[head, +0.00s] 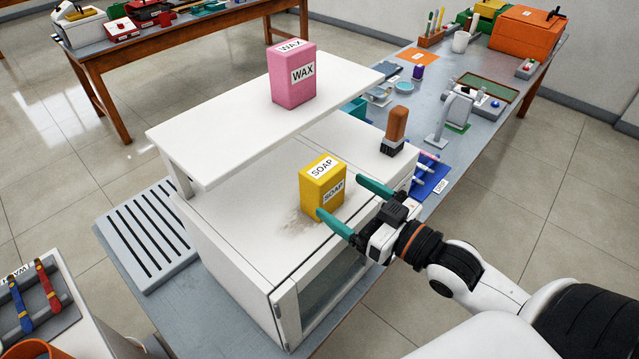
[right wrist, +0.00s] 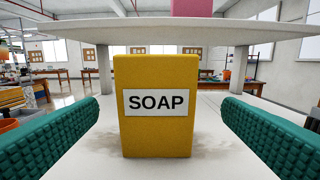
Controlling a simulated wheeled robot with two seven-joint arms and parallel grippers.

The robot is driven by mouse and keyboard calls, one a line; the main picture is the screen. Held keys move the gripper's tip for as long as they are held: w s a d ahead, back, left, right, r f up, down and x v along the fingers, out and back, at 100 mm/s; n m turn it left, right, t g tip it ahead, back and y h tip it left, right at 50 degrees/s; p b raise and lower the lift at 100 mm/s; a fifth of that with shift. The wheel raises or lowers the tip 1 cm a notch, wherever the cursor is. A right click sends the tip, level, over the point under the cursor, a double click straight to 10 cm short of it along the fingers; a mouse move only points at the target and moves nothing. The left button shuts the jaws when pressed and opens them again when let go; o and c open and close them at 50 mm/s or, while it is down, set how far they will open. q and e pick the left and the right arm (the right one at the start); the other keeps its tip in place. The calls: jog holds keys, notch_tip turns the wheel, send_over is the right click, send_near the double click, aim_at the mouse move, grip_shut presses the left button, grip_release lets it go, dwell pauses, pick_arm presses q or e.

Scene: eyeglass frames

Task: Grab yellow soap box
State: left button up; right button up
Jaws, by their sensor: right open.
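The yellow soap box (head: 318,202) stands upright on top of a white cabinet (head: 240,222), with SOAP labels on its top and side. My right gripper (head: 347,203) is open, its teal fingers pointing at the box from the right. In the right wrist view the soap box (right wrist: 158,130) is centred between the two spread teal fingers, with a gap on each side. I cannot tell how far the fingertips reach along its sides. My left gripper is not in view.
A white raised shelf (head: 215,145) stands over the cabinet behind the soap box, with a pink wax box (head: 283,90) on it. A brown-handled brush (head: 394,130) stands on the cabinet's far right. A grey slatted rack (head: 150,232) lies left.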

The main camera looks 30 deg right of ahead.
aim_at(334, 190)
jog(key=x, duration=0.2)
jog(key=shift+w+a+r+p, duration=0.1)
jog(key=shift+w+a+p, duration=0.1)
jog(key=shift+w+p, duration=0.1)
jog(key=shift+w+a+r+p, duration=0.1)
jog(key=shift+w+p, duration=0.25)
jog(key=shift+w, duration=0.05)
jog(key=p+x, duration=0.1)
jog(key=x, duration=0.3)
jog(key=shift+w+a+p, duration=0.2)
jog(key=shift+a+p, duration=0.05)
jog(key=shift+p, duration=0.15)
jog(key=shift+s, duration=0.1)
jog(key=shift+c, duration=1.1)
jog(key=c, duration=0.9)
